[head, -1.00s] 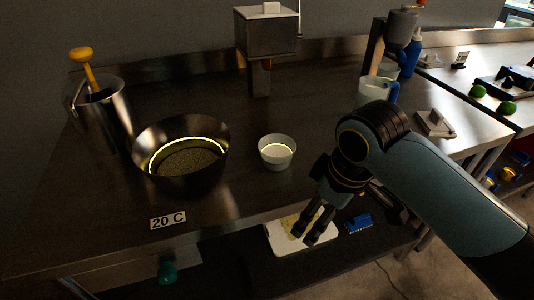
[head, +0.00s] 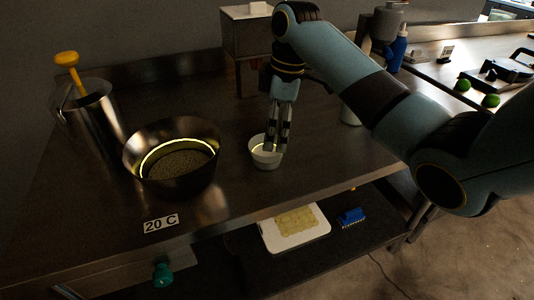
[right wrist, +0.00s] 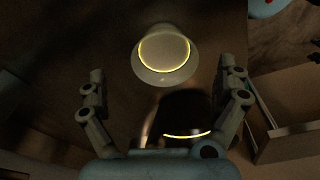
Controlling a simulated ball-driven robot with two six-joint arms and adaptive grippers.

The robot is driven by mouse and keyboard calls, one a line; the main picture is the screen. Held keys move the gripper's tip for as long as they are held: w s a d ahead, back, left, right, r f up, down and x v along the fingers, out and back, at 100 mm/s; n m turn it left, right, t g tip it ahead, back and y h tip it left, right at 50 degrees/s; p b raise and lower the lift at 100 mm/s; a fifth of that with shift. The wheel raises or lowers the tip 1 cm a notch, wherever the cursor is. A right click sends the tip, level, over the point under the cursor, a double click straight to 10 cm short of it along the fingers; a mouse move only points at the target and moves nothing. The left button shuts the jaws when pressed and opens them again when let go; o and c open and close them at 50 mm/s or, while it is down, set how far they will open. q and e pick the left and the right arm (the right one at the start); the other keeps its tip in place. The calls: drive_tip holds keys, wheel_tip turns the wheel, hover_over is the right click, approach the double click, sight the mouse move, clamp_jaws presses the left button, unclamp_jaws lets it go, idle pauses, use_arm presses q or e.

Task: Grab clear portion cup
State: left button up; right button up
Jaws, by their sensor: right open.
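The clear portion cup (head: 259,160) is a small pale round cup standing upright on the steel worktop, right of the metal bowl. My right gripper (head: 277,149) points down at it, with its fingertips overlapping the cup's right side in the head view. In the right wrist view the cup (right wrist: 165,75) lies ahead between the two spread fingers of my open right gripper (right wrist: 162,69), with a gap on each side. I cannot tell whether a finger touches the cup. My left gripper is not in view.
A wide metal bowl (head: 190,187) with grainy contents stands left of the cup. Behind it is a metal canister (head: 95,115) with a yellow handle. A boxy metal hopper (head: 243,38) stands at the back. A white tray (head: 297,241) lies on the lower shelf.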

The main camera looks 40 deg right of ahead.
sight(267, 153)
drive_tip(key=shift+w+a+f, duration=0.1)
drive_tip(key=shift+a+f, duration=0.05)
drive_tip(key=shift+f, duration=0.8)
drive_tip(key=f, duration=0.2)
drive_tip(key=a+f, duration=0.1)
drive_tip(key=f, duration=0.1)
drive_tip(key=shift+a+f, duration=0.15)
drive_tip(key=shift+f, duration=0.05)
drive_tip(key=shift+w+f, duration=0.15)
drive_tip(key=shift+f, duration=0.2)
drive_tip(key=shift+c, duration=0.3)
drive_tip(key=c, duration=1.1)
